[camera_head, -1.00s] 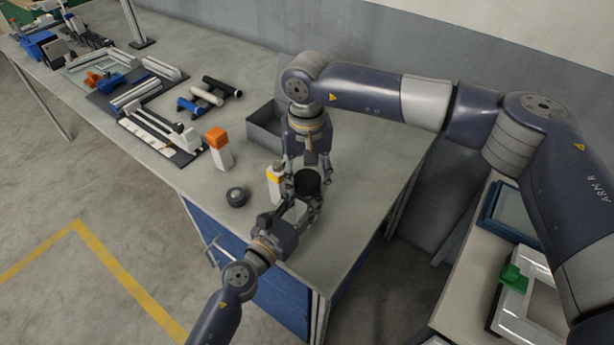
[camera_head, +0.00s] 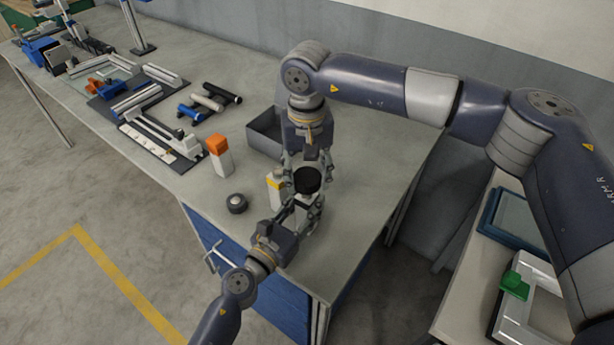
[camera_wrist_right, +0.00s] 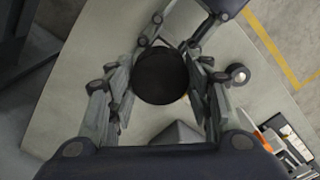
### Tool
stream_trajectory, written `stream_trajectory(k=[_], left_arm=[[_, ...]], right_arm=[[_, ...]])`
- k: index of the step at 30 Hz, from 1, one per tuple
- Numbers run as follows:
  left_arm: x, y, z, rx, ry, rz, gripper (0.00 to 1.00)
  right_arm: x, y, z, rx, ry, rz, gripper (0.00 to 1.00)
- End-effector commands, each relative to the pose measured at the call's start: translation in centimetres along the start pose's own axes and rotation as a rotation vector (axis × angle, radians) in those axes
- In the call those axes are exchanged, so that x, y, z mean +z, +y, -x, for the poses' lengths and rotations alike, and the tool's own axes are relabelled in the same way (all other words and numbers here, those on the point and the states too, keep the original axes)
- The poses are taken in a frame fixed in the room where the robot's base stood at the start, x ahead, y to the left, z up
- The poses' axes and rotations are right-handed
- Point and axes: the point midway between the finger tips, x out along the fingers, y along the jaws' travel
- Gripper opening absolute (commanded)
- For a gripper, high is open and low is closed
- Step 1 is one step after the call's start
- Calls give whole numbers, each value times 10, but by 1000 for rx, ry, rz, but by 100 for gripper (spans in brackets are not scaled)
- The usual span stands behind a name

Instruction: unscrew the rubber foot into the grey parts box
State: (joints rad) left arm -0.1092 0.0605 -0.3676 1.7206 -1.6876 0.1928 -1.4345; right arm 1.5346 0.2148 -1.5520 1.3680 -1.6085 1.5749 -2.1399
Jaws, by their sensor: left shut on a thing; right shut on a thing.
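The black round rubber foot (camera_head: 307,179) faces up between the fingers of my right gripper (camera_head: 306,176), which is shut on it. In the right wrist view the foot (camera_wrist_right: 161,76) is a dark disc between the fingers. My left gripper (camera_head: 300,212) is just below and in front, shut on a pale piece under the foot. That piece is mostly hidden by fingers, and I cannot tell whether the foot still touches it. The open grey parts box (camera_head: 265,136) stands on the bench behind and left of my right gripper; the part of its inside in view looks empty.
Close left of the grippers stands a white bottle with a yellow band (camera_head: 275,188). Further left are an orange-capped bottle (camera_head: 220,157) and a dark roll (camera_head: 237,203). Tools and rollers fill the far left bench. The bench (camera_head: 372,180) right of the grippers is clear.

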Motion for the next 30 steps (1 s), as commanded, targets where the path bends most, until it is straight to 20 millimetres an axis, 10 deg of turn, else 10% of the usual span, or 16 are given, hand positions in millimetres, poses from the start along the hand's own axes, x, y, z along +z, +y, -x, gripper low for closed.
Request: stream_trajectory(k=[13, 14, 16, 30], left_arm=[[-1, 0, 0, 0, 2, 0, 0], [-1, 0, 0, 0, 2, 0, 39], [-1, 0, 0, 0, 2, 0, 55], [-2, 0, 11, 1, 3, -1, 56]], right_arm=[[0, 0, 30, 0, 1, 0, 18], [0, 0, 30, 0, 1, 0, 18], [0, 0, 30, 0, 1, 0, 18], [0, 0, 30, 0, 0, 0, 18]])
